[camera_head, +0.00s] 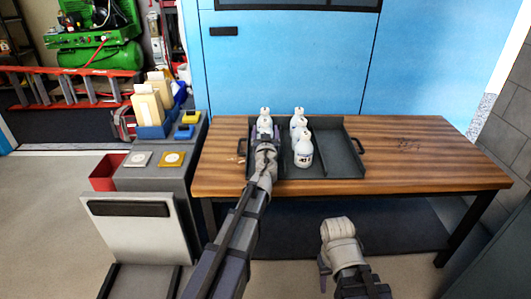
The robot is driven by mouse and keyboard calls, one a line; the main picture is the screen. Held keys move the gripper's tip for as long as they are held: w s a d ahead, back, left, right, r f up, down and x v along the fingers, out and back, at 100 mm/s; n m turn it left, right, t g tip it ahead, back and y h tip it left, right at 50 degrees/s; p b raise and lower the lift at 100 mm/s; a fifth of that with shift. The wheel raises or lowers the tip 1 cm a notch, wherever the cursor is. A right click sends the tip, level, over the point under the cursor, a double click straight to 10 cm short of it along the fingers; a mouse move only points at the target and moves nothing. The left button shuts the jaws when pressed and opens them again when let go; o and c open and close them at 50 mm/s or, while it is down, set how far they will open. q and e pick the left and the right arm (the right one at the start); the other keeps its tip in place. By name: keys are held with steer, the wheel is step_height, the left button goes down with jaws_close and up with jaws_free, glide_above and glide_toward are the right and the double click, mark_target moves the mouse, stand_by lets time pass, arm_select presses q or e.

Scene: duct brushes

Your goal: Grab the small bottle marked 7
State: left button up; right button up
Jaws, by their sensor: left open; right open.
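Several small white bottles stand upright in a dark grey tray (340,160) on the wooden table. One bottle (264,117) is at the left, one (299,116) at the back middle, partly hiding behind others, and one (304,153) at the front with a dark mark on its label. The marks are too small to read, so I cannot tell which is 7. My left gripper (265,134) is open at the left bottle, its fingers around the lower part, contact unclear. My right gripper (323,278) is open and empty, low in front of the table.
The tray's right half is empty, and the wooden table (430,165) is clear to its right. A grey cart (150,178) with yellow and blue bins stands left of the table. A blue cabinet (290,60) is behind.

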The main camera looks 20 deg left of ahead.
arm_select(q)
steer(key=shift+c, duration=0.3)
jaws_close()
stand_by(0.4)
stand_by(0.7)
